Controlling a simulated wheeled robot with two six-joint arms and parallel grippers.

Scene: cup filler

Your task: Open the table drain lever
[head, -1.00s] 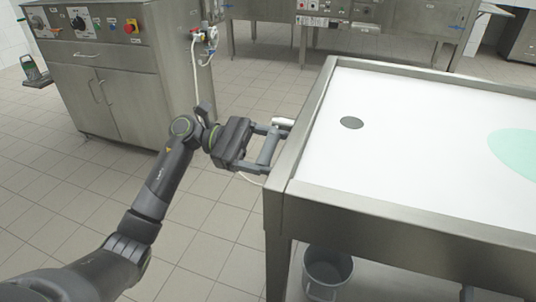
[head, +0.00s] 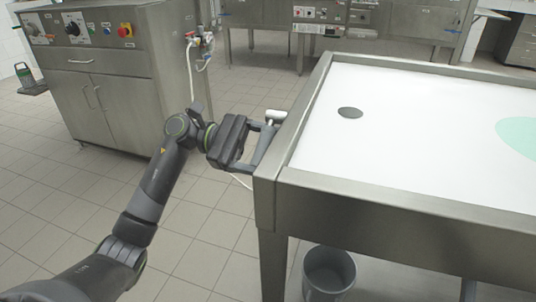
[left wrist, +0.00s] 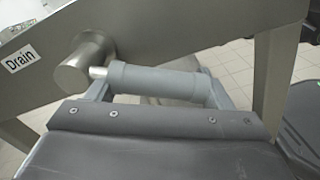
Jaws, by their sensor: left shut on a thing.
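The table's drain hole (head: 350,113) looks dark. My right gripper is not in view.
A grey bucket (head: 329,272) stands on the floor under the table's near end. A steel cabinet with knobs (head: 92,75) stands at the left. More steel equipment (head: 350,32) is at the back. The tiled floor (head: 60,205) left of the table is clear.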

